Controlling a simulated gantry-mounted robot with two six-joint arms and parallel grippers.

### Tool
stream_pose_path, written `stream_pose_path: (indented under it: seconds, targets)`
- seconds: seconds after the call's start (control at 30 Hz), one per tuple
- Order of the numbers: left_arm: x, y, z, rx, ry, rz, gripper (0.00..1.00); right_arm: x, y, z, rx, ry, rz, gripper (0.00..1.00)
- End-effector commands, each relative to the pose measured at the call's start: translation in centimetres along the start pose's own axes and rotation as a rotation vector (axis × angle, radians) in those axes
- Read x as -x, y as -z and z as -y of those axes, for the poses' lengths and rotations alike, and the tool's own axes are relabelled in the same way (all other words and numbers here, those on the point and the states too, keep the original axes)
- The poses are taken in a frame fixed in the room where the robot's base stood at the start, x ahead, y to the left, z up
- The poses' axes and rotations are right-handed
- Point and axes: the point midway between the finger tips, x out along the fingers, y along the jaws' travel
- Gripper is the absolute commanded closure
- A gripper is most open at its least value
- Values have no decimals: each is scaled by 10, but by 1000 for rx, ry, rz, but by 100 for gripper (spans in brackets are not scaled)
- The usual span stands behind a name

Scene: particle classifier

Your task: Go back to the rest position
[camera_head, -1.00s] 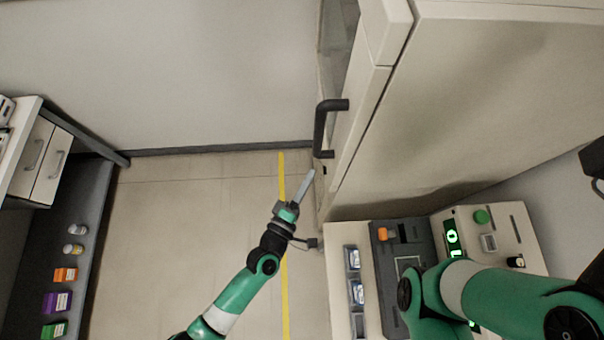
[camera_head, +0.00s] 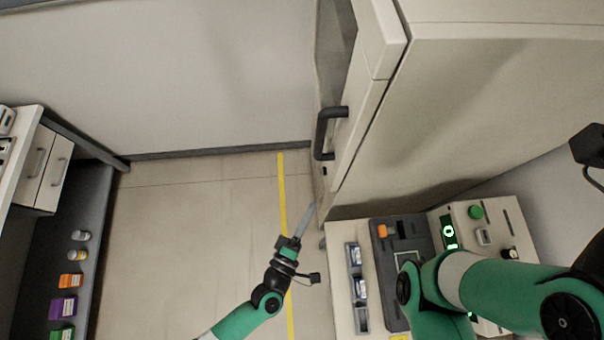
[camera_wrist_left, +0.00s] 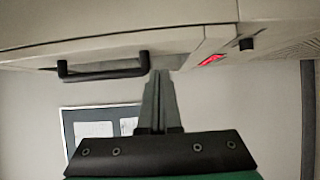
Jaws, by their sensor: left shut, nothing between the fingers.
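My left gripper (camera_head: 305,222) is shut with nothing between its fingers. It is over the floor, left of the control panel and below the cabinet's dark handle in the head view. In the left wrist view its closed fingers (camera_wrist_left: 159,90) point toward the cabinet's edge, just right of the handle, with the contact unclear. My right arm reaches across the lower right of the head view, over the control panel; its gripper does not show.
The large beige cabinet (camera_head: 470,110) with a dark handle (camera_head: 322,135) stands at upper right. The control panel (camera_head: 475,222) is below it. A dark shelf (camera_head: 85,200) at left holds several small bottles and boxes. The floor (camera_head: 200,230) between is clear.

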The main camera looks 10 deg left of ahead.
Motion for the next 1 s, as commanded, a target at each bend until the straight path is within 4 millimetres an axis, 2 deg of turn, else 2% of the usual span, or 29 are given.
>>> stream_pose_path:
  seconds: [0.13, 0.53, 0.6, 0.67, 0.77, 0.87, 0.9, 0.97, 1.0]
  targets:
    - [8, -9, 1, -1, 2, 1, 100, -2, 2, 0, 0, 0, 1, 1]
    - [8, -9, 1, -1, 1, -2, 100, -2, 2, 0, 0, 0, 1, 1]
    - [7, -4, 1, -1, 0, -16, 100, -2, 2, 0, 0, 0, 1, 1]
    - [-3, 5, -8, 8, -18, -46, 100, -2, 2, 0, 0, 0, 1, 1]
    - [-36, 25, -45, 43, -99, -119, 100, -2, 2, 0, 0, 0, 1, 1]
    - [-71, 51, -113, 80, -247, -197, 100, -2, 2, 0, 0, 0, 1, 1]
    - [-82, 62, -146, 82, -317, -221, 100, -2, 2, 0, 0, 0, 1, 1]
    - [-95, 75, -198, 71, -422, -243, 100, -2, 2, 0, 0, 0, 1, 1]
    - [-100, 84, -232, 54, -489, -253, 100, -2, 2, 0, 0, 0, 1, 1]
